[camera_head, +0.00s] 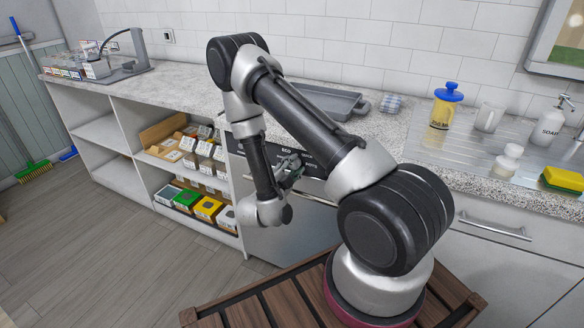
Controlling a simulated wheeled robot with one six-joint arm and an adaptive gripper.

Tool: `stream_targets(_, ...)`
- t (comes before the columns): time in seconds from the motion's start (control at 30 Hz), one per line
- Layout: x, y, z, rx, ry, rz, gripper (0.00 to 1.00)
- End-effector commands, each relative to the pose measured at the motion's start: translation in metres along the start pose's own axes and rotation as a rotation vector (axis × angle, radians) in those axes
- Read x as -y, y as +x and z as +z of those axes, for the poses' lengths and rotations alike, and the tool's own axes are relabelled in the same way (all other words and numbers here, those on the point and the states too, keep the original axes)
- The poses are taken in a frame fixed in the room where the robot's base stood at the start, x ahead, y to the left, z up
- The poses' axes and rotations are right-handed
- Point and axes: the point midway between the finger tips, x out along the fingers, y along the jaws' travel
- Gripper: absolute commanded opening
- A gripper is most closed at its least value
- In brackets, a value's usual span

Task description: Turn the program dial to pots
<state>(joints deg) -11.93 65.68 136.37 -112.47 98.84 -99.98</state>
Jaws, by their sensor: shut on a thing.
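The dishwasher (290,228) is set under the counter, with a silver front and a dark control panel (312,163) along its top. Small white program lettering shows on the panel, with a word like "ECO" at the top and what seems to be "POTS" to the right. My gripper (291,170) is at the panel, shut on the program dial. The dial itself is hidden behind the fingers, so I cannot tell where its pointer stands.
My arm crosses in front of the counter (185,85). Open shelves with boxes (205,208) are left of the dishwasher. A grey tray (325,101), a blue-lidded yellow bottle (443,108) and a soap dispenser (551,122) stand on top.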

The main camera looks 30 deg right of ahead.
Motion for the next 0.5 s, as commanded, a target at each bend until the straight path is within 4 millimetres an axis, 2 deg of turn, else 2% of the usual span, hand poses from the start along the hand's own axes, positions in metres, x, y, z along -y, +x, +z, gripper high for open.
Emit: stream_targets(0.5, -0.0004, -0.0004, 0.0001, 0.001, 0.417, 0.002, 0.12)
